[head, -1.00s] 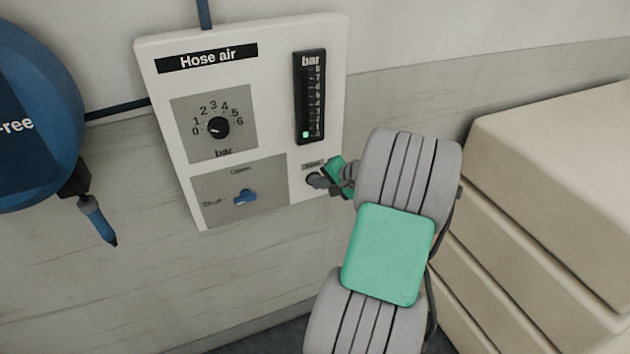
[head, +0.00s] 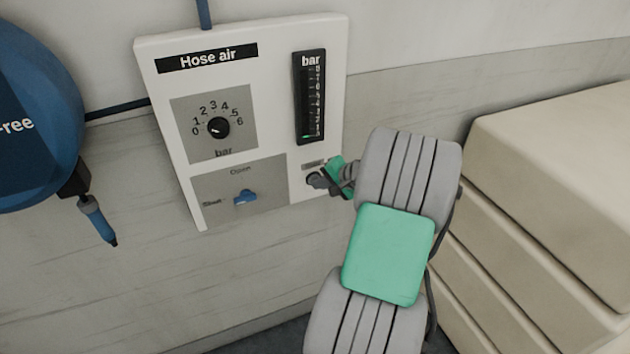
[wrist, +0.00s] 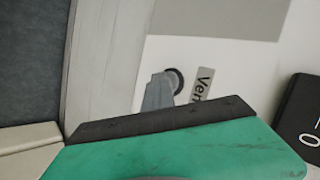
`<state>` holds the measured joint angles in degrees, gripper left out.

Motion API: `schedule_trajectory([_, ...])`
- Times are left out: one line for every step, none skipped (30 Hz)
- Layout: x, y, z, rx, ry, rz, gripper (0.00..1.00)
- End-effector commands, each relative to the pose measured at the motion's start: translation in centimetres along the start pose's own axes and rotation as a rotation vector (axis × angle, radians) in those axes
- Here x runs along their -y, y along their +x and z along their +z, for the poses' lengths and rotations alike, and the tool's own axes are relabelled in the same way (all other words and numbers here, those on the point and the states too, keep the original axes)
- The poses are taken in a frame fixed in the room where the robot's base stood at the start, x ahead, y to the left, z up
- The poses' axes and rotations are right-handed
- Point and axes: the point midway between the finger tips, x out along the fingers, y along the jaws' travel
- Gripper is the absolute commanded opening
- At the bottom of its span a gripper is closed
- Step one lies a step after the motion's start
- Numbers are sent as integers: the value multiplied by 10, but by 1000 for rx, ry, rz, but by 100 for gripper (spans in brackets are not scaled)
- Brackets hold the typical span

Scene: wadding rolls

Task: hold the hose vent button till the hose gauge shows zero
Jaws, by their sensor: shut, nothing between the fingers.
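The white Hose air panel (head: 270,80) is on the wall. Its hose gauge (head: 310,97), a black upright strip marked bar, shows only a thin green sliver at the very bottom of the scale. My gripper (head: 314,181) is shut and empty, its tips at the vent button at the panel's lower right. In the wrist view the grey fingertips (wrist: 160,92) lie against the dark round vent button (wrist: 178,77), beside the Vent label (wrist: 203,84). The fingers hide part of the button; how far it is pressed I cannot tell.
A dial (head: 218,127) points near 0. Below it, a blue knob (head: 245,197) sits between Open and Shut marks. A blue hose reel (head: 35,115) hangs at left with its nozzle (head: 97,220) hanging down. Beige drawers (head: 555,190) stand close on the right.

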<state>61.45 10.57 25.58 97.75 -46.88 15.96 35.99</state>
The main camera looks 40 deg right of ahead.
Motion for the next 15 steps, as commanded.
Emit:
schedule_trajectory([0,-1,0,-1,-1,-1,0])
schedule_trajectory([0,-2,0,-1,-1,-1,0])
schedule_trajectory([-1,-3,1,-1,-1,-1,0])
schedule_trajectory([-2,-4,2,-1,-1,-1,0])
schedule_trajectory([-2,-5,3,-2,-1,-1,0])
schedule_trajectory([-4,-7,4,-1,0,0,0])
schedule_trajectory([-5,-8,5,-1,0,0,0])
schedule_trajectory([-6,-9,6,-1,1,0,0])
schedule_trajectory([-7,-10,7,-1,1,0,0])
schedule_trajectory([-8,-11,8,-1,1,0,0])
schedule_trajectory([-8,-12,8,-1,1,0,0])
schedule_trajectory([-9,-12,8,-1,1,0,0])
schedule_trajectory([-9,-12,9,-1,0,0,0])
schedule_trajectory([-9,-12,9,0,0,0,0])
schedule_trajectory([-9,-12,9,0,0,0,0])
